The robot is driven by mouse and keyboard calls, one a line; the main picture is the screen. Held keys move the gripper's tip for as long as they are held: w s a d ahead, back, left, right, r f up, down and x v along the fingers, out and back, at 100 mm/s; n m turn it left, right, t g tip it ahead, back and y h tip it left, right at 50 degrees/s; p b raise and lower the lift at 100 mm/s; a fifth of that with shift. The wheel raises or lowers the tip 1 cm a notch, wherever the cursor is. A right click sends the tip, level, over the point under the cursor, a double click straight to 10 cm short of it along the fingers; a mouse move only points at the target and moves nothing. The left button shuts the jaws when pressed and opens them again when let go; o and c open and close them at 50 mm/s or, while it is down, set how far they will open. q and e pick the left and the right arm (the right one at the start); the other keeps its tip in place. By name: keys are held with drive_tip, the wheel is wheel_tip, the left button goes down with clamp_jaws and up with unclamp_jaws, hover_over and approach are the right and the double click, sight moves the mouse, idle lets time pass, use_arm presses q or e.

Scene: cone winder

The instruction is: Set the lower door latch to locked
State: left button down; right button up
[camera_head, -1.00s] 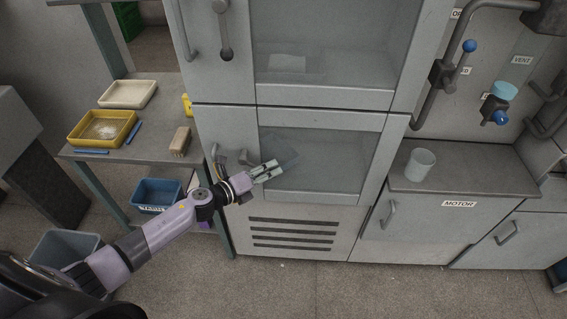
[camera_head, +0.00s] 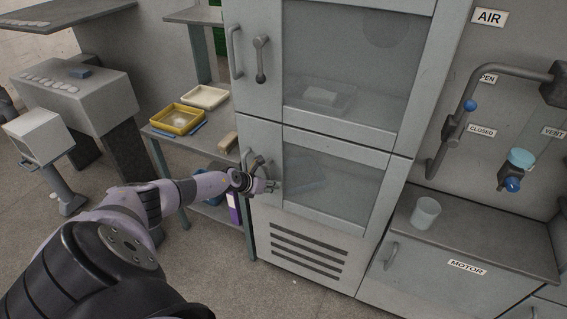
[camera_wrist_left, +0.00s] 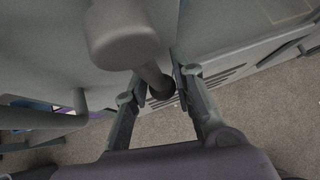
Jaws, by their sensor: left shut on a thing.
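The lower cabinet door (camera_head: 335,190) is shut in its frame. Its grey latch (camera_head: 269,163) is partly hidden by my left gripper (camera_head: 272,186), which is at the door's left side. In the left wrist view the latch's thick round hub (camera_wrist_left: 122,35) is close to the camera, and its lever (camera_wrist_left: 154,80) runs down between the two fingers. My left gripper (camera_wrist_left: 160,88) is shut on this lever. The lever's exact angle is hard to tell in the head view. My right gripper is not in view.
The lower door's fixed handle (camera_head: 247,160) is just left of the latch. The upper door has its own handle (camera_head: 235,50) and latch (camera_head: 261,60). A side table with a yellow tray (camera_head: 178,120) stands left. A cup (camera_head: 425,212) stands on the motor cabinet, right.

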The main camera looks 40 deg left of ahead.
use_arm(q)
drive_tip(key=shift+s+a+r+m+y+p, duration=0.15)
drive_tip(key=shift+a+m+y+p, duration=0.15)
drive_tip(key=shift+a+y+p, duration=0.45)
drive_tip(key=shift+d+p, duration=0.1)
drive_tip(key=shift+p, duration=0.25)
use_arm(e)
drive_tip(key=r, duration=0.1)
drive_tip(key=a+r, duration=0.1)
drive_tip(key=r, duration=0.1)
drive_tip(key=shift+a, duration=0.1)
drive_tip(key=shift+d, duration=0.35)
use_arm(q)
drive_tip(key=c, duration=1.5)
unclamp_jaws()
drive_tip(key=shift+f, duration=0.25)
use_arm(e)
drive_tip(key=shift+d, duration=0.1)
use_arm(q)
drive_tip(key=shift+r, duration=0.15)
